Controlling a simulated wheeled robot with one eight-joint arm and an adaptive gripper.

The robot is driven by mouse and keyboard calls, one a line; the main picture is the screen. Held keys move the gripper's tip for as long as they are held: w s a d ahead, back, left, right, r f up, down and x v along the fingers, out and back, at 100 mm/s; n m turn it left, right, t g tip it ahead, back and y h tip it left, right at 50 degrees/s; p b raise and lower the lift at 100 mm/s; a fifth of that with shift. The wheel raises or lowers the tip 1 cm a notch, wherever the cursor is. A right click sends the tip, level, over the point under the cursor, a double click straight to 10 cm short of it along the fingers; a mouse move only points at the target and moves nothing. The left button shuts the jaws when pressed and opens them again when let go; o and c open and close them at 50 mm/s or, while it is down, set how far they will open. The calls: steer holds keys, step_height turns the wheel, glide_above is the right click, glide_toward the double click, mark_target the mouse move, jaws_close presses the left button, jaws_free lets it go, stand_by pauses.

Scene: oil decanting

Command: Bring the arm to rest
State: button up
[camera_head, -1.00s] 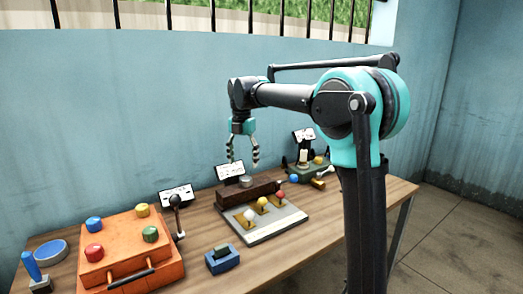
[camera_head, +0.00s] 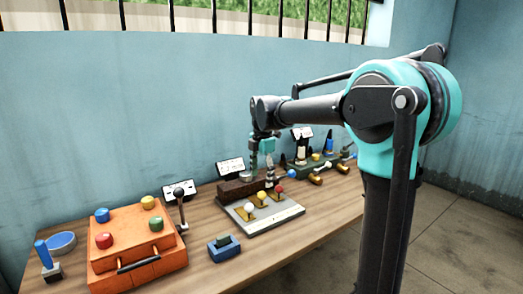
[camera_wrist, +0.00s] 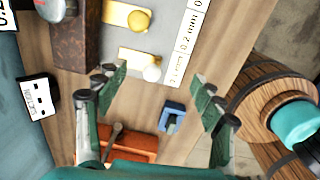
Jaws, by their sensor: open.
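My gripper (camera_head: 262,176) hangs from the arm with its fingers pointing down, over the back of the table near the dark brown block (camera_head: 234,190). In the wrist view my gripper (camera_wrist: 161,98) has its two fingers wide apart with nothing held between them. The arm is bent at the elbow and reaches from the right. In the head view the fingers partly cover the block's right end; I cannot tell whether they touch it.
A plate with white, yellow and red knobs (camera_head: 262,219), an orange box (camera_head: 138,262) with coloured buttons, a blue block (camera_head: 224,250) and a green device (camera_head: 318,164) stand on the wooden table (camera_head: 318,226). A wooden barrel (camera_wrist: 268,92) shows in the wrist view.

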steer(key=s+d+f+m, duration=0.3)
steer(key=d+m, duration=0.1)
steer(key=s+d+f+m+t, duration=0.1)
steer(key=s+d+f+m, duration=0.2)
steer(key=f+m, duration=0.1)
steer(key=s+d+f+m, duration=0.3)
steer(key=s+d+m, duration=0.1)
steer(key=shift+d+f+t, duration=0.2)
steer(key=shift+d+t, duration=0.1)
steer(key=shift+t, duration=0.1)
steer(key=s+d+f+m, duration=0.3)
steer(key=s+f+m, duration=0.2)
steer(key=s+m, duration=0.1)
steer(key=s+d+f+m+t, duration=0.1)
steer(key=s+d+f+m, duration=0.3)
steer(key=s+f+m, duration=0.2)
steer(key=s+m, duration=0.1)
steer(key=s, duration=0.1)
steer(key=shift+s+d+f+t, duration=0.2)
steer(key=shift+s+d+t, duration=0.05)
steer(key=shift+s+t, duration=0.1)
